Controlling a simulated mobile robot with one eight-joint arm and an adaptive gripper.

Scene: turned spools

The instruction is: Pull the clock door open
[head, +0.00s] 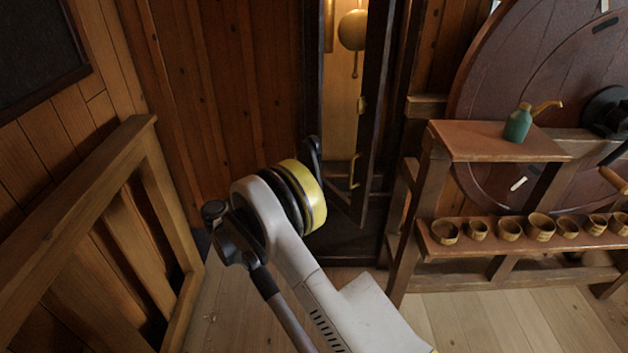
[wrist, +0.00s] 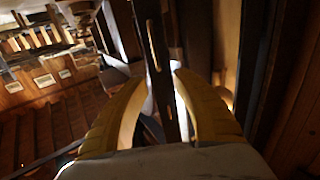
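The tall dark clock case stands at the top middle of the head view. Its lit inside shows a round brass pendulum bob (head: 352,30). The dark-framed clock door (head: 374,90) appears swung outward at the right of the opening, with a brass handle (head: 355,170) low down. My gripper (head: 312,152) is by the lower part of the opening, left of the handle, mostly hidden behind my wrist. In the wrist view the yellow fingers of my gripper (wrist: 162,80) are apart, with a dark upright bar (wrist: 158,60), probably the door's edge, between them. Contact is unclear.
A wooden railing (head: 90,190) stands at the left. At the right, a wooden stand holds a green oil can (head: 518,124) on its upper shelf and several small wooden cups (head: 509,229) below. A large dark wheel (head: 530,60) is behind it. Bare floor (head: 490,315) lies in front.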

